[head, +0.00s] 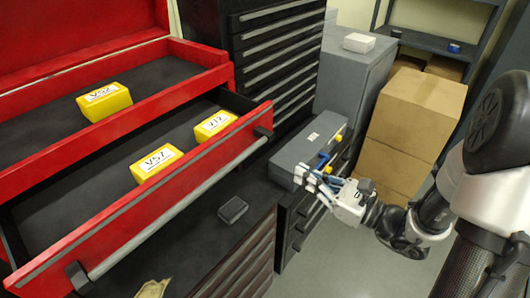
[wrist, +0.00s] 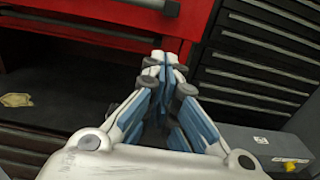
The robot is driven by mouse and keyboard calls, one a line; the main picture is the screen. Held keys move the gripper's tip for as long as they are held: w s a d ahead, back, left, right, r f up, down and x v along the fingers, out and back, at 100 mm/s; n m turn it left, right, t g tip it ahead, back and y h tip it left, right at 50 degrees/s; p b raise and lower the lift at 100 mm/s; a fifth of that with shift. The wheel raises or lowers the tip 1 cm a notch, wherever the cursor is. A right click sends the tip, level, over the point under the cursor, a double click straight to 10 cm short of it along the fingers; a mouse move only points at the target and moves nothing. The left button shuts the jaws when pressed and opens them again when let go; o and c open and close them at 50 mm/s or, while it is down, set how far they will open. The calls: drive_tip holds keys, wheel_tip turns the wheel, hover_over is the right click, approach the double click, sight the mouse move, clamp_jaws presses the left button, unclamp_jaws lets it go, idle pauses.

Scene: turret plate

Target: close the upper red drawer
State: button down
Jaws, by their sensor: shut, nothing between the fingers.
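The upper red drawer (head: 150,200) is pulled out of the red tool chest in the head view. It has a long grey handle bar and holds two yellow boxes, one (head: 157,163) near the middle and one (head: 214,124) near the right end. Its red front also shows at the top of the wrist view (wrist: 90,12). My gripper (head: 312,175) is shut and empty, to the right of the drawer's right end and apart from it in the head view. In the wrist view its closed fingertips (wrist: 165,62) point toward the drawer's right end; I cannot tell the gap.
A third yellow box (head: 104,101) sits in the chest's top tray. A grey case (head: 306,148) stands on the bench by my gripper. A small dark box (head: 232,209) and a tan cloth (head: 152,289) lie below the drawer. Cardboard boxes (head: 415,110) are stacked behind my arm.

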drive_tip(key=b+x, duration=0.1)
drive_tip(key=x, duration=1.1)
drive_tip(key=shift+a, duration=0.1)
drive_tip(key=b+x, duration=0.1)
drive_tip(key=x, duration=1.2)
drive_tip(key=shift+s+b, duration=0.1)
drive_tip(key=shift+b, duration=0.2)
